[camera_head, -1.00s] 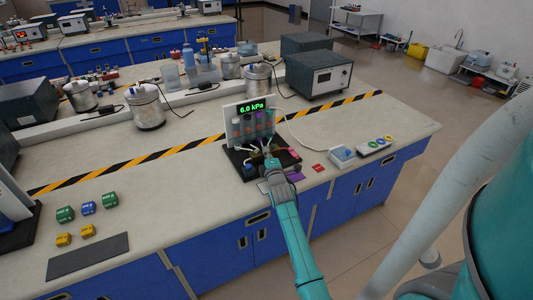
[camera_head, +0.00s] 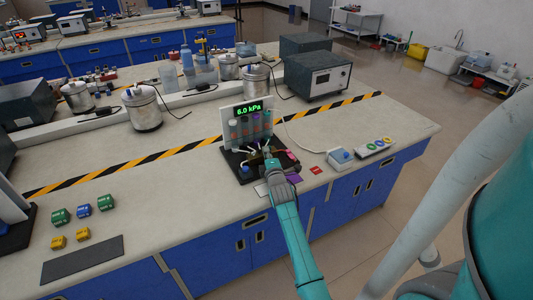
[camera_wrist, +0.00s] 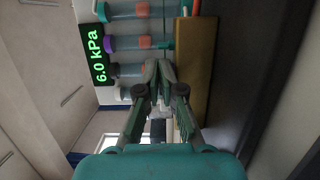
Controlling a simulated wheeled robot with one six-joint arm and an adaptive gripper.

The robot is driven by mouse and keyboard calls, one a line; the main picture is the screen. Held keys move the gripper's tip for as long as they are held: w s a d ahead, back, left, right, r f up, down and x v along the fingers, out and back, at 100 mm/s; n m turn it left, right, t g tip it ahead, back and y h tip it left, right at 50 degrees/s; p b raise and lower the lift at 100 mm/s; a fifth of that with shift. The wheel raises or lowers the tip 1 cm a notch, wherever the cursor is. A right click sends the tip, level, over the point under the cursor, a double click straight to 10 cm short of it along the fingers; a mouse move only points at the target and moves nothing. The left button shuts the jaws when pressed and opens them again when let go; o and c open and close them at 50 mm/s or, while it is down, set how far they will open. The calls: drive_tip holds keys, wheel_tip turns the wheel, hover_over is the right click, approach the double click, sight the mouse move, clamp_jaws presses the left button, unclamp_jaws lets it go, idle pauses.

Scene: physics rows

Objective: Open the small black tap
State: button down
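The rig stands near the bench's front edge, with a white panel, a row of coloured tubes (camera_head: 254,126) and a green display (camera_head: 249,108) reading 6.0 kPa, on a black base (camera_head: 232,160). My gripper (camera_head: 268,157) reaches in low at the front of the rig. In the wrist view my gripper (camera_wrist: 157,72) has its fingertips together in front of the tubes (camera_wrist: 130,43), beside a brownish block (camera_wrist: 195,70). The display (camera_wrist: 98,55) is at the left there. I cannot make out the small black tap; the fingers may hide it.
A small red piece (camera_head: 315,170) lies nearer. Green, blue and yellow blocks and a dark mat (camera_head: 82,261) are at the left. The bench between is clear.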

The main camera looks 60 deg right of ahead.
drive_tip(key=shift+d, duration=0.3)
drive_tip(key=shift+s+a+f, duration=0.1)
drive_tip(key=shift+s+a, duration=0.15)
drive_tip(key=shift+s, duration=0.1)
drive_tip(key=v, duration=0.7)
drive_tip(key=shift+a, duration=0.4)
drive_tip(key=shift+a, duration=0.1)
